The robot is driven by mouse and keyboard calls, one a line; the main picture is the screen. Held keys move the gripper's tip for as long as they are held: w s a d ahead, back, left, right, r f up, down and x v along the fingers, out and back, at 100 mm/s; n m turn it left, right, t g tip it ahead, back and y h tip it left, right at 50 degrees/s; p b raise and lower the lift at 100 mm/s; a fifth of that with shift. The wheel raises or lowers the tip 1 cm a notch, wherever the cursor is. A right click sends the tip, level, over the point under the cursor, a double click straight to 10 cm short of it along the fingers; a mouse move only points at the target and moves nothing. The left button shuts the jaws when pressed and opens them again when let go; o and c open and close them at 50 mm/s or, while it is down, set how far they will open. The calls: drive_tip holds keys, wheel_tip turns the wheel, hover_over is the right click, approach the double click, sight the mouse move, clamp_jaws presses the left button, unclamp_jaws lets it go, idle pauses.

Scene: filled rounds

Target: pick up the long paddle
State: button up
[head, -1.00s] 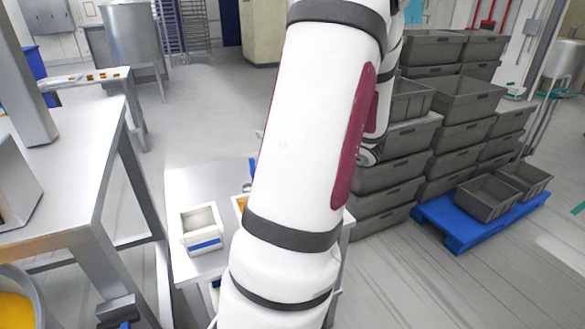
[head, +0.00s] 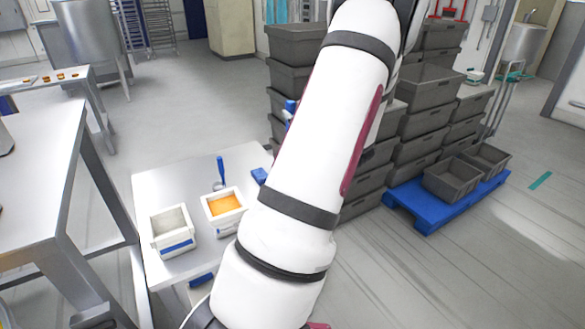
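A blue-handled tool (head: 220,172) stands or lies on the small white table, behind the white box with orange filling; its lower end is partly hidden by that box. I cannot tell for sure whether it is the long paddle. Another small blue item (head: 260,176) is to its right, partly behind my arm. My white arm crosses the middle of the head view. My gripper is not visible.
The small table (head: 150,185) holds an empty white box (head: 173,230) and the orange-filled box (head: 224,205). A steel table (head: 50,150) stands left. Stacked grey crates (head: 425,115) and a blue pallet (head: 430,215) are right. The floor at front right is clear.

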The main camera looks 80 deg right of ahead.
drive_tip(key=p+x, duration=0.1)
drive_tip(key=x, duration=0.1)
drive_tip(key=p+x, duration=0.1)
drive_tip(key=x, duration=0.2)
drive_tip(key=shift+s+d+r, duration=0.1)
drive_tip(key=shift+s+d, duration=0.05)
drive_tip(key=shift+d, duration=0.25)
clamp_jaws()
